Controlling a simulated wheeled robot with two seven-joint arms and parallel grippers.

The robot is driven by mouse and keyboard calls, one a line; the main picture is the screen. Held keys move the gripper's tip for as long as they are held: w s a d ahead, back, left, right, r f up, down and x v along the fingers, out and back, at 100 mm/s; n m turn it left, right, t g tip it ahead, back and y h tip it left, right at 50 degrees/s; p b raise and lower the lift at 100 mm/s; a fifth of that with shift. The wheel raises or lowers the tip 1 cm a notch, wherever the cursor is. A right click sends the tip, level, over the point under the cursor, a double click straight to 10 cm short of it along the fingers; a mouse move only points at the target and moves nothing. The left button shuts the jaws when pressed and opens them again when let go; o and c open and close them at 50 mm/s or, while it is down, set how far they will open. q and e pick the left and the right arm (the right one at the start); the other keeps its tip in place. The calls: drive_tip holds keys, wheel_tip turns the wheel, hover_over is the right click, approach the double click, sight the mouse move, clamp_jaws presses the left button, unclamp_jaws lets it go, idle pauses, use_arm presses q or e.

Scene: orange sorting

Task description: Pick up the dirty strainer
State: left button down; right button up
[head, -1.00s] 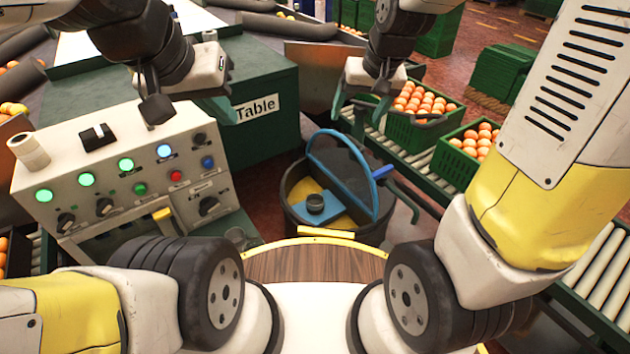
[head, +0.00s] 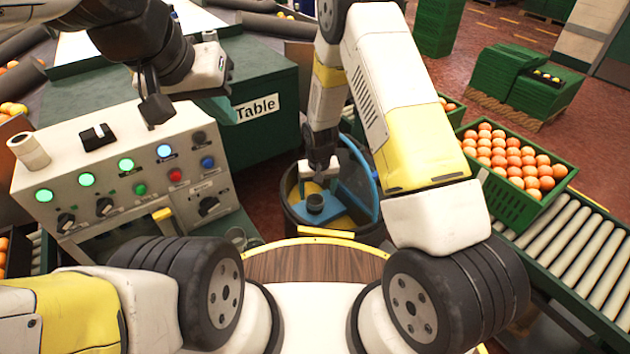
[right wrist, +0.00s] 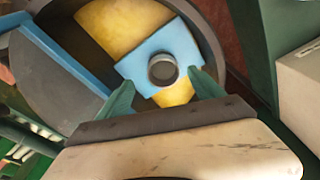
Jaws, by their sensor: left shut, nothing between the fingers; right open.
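The strainer looks to be the blue square piece (head: 326,203) with a dark round cup (head: 315,203) on it. It sits inside a round dark bin (head: 371,231), over yellow surfaces. In the right wrist view the blue piece (right wrist: 180,45) and cup (right wrist: 162,69) show clearly. My right gripper (head: 319,187) is open above the bin. In the right wrist view its green fingers (right wrist: 163,92) lie either side of the blue piece's near edge; contact cannot be told.
A control panel (head: 130,205) with lit buttons stands at left, before a green block marked Table (head: 257,107). A crate of oranges (head: 505,195) sits by a roller conveyor (head: 575,250) at right. A larger blue part (head: 358,170) stands in the bin.

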sight(315, 202)
drive_tip(key=f, duration=0.2)
drive_tip(key=w+f, duration=0.1)
drive_tip(key=f, duration=0.4)
drive_tip(key=shift+w+a+f, duration=0.15)
drive_tip(key=shift+w+a, duration=0.05)
drive_tip(key=shift+a, duration=0.2)
drive_tip(key=c, duration=1.5)
